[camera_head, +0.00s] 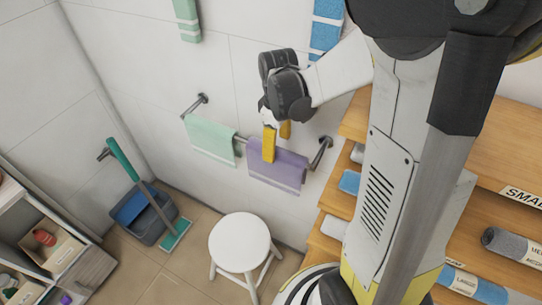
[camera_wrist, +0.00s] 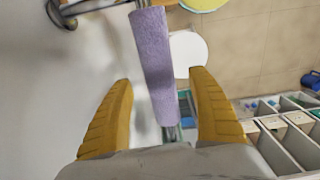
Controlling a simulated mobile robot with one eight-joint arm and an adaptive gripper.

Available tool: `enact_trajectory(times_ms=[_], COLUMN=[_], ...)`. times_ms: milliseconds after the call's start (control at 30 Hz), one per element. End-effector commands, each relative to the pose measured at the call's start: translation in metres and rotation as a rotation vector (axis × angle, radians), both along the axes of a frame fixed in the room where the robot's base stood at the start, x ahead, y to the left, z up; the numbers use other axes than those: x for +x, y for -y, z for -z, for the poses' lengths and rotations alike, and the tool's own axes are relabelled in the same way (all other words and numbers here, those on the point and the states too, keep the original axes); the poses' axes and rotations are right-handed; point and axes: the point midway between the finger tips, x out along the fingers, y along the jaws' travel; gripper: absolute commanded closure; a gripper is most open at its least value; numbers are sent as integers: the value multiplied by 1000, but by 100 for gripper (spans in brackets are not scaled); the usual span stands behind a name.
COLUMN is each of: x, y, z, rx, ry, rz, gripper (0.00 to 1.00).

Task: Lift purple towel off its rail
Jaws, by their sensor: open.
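The purple towel (camera_head: 276,168) hangs over the right part of a wall rail (camera_head: 313,163), with a pale stripe near its lower edge. In the wrist view the towel (camera_wrist: 154,60) runs as a narrow strip between my two fingers, with a gap on each side. My gripper (camera_head: 277,143) is open, its yellow fingers pointing down at the top of the towel. The near finger overlaps the towel's front in the head view. From these frames I cannot tell whether either finger touches the cloth.
A mint towel (camera_head: 210,140) hangs on the same rail to the left. A white stool (camera_head: 239,241) stands below. A grey bucket (camera_head: 146,213) and a green mop (camera_head: 125,160) are at the left. Wooden shelves (camera_head: 484,150) stand at the right.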

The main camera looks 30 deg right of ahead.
Motion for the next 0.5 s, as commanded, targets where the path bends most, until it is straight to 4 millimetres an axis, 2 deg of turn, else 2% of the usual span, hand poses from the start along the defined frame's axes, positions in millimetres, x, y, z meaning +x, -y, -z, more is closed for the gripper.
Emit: enact_trajectory(times_ms=[33,100,333,500], x=[0,1,1,3], y=[0,0,1,1], z=[11,18,34,62], rx=[0,-1,0,0], ry=[0,1,1,1], rz=[1,1,1,2], gripper=[32,32,32,32])
